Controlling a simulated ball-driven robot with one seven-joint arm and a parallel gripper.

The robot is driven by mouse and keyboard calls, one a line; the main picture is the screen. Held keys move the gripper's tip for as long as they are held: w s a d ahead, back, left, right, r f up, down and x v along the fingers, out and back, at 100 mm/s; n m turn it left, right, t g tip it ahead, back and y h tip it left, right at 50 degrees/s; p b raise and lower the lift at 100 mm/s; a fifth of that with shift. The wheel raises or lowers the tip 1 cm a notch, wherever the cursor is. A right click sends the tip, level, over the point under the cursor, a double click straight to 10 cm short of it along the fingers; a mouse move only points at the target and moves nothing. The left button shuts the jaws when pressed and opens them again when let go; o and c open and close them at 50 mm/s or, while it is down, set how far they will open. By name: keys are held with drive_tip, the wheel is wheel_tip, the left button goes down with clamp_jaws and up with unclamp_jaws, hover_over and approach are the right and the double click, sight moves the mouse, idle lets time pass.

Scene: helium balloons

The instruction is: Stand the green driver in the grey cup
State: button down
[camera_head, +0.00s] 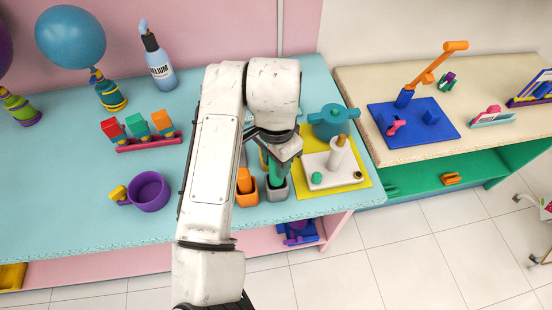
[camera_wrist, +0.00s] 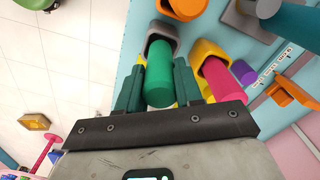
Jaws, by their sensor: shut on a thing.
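The green driver (camera_wrist: 159,75) is between the two fingers of my gripper (camera_wrist: 157,92), which is shut on it. In the wrist view, its far end overlaps the mouth of the grey cup (camera_wrist: 165,31) and seems to be inside the rim; how deep it goes is hidden. In the head view, my gripper (camera_head: 274,152) is directly above the grey cup (camera_head: 277,194), and the green driver (camera_head: 276,172) points down at the cup's opening. The driver looks nearly upright there. My arm hides part of the area behind it.
An orange cup (camera_head: 246,200) holding an orange driver stands beside the grey cup. A yellow cup (camera_wrist: 206,50) with a pink driver is close on the other side. A white board (camera_head: 337,182) with a peg lies to the right. A purple mug (camera_head: 149,193) stands left.

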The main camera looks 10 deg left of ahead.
drive_tip(key=shift+f+b, duration=0.35)
drive_tip(key=shift+f, duration=1.1)
idle(0.7)
unclamp_jaws()
idle(0.6)
drive_tip(key=shift+r+p, duration=2.3)
drive_tip(key=shift+r, duration=2.2)
drive_tip(key=shift+s, duration=0.1)
